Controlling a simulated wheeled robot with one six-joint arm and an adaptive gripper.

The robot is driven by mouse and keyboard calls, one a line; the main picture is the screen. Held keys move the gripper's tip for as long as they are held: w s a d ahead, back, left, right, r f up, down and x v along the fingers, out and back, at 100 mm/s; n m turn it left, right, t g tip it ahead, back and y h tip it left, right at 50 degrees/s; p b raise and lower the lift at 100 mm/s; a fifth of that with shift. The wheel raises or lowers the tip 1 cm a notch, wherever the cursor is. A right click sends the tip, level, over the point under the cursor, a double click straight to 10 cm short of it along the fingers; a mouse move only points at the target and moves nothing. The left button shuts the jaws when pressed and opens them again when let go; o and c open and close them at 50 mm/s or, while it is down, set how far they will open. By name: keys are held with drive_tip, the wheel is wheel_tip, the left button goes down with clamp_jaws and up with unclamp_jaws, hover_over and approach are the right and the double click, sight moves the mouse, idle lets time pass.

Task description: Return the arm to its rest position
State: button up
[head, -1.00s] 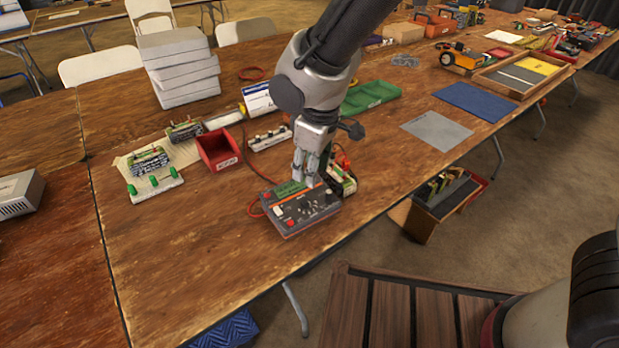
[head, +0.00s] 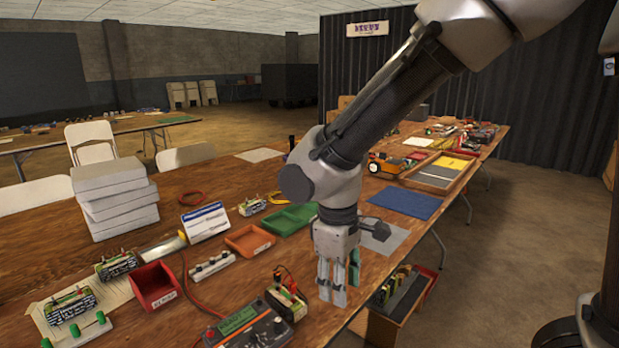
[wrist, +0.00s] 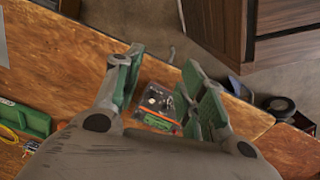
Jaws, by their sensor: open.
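My gripper (head: 338,287) hangs at the end of my arm, fingers pointing down, near the front edge of the wooden table (head: 215,315). In the head view it is to the right of the charger box (head: 245,328) and a battery pack (head: 288,297) with red and black clips. In the wrist view the two green-padded fingers of my gripper (wrist: 160,88) stand apart with nothing held between them. The charger (wrist: 157,105) shows below and beyond the fingers, resting on the table. Its lower part is cut off in the head view.
A red bin (head: 156,285), an orange tray (head: 250,239), a green tray (head: 287,219) and a stack of grey boxes (head: 115,205) are on the table. A blue mat (head: 405,203) lies farther back. A wooden box (head: 385,325) stands below the table edge. Open floor (head: 515,230) lies right.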

drive_tip(key=s+d+r+m+t, duration=0.1)
drive_tip(key=d+r+m, duration=0.3)
drive_tip(key=d, duration=0.6)
drive_tip(key=s+d+r+m+t, duration=0.2)
drive_tip(key=d+r, duration=0.3)
drive_tip(key=d, duration=0.5)
drive_tip(key=s+d+r+m+t, duration=0.1)
drive_tip(key=s+d+r+m, duration=0.2)
drive_tip(key=d, duration=0.8)
drive_tip(key=r+m, duration=0.1)
drive_tip(key=m, duration=0.1)
drive_tip(key=shift+s+r+m+y, duration=0.3)
drive_tip(key=shift+y, duration=0.1)
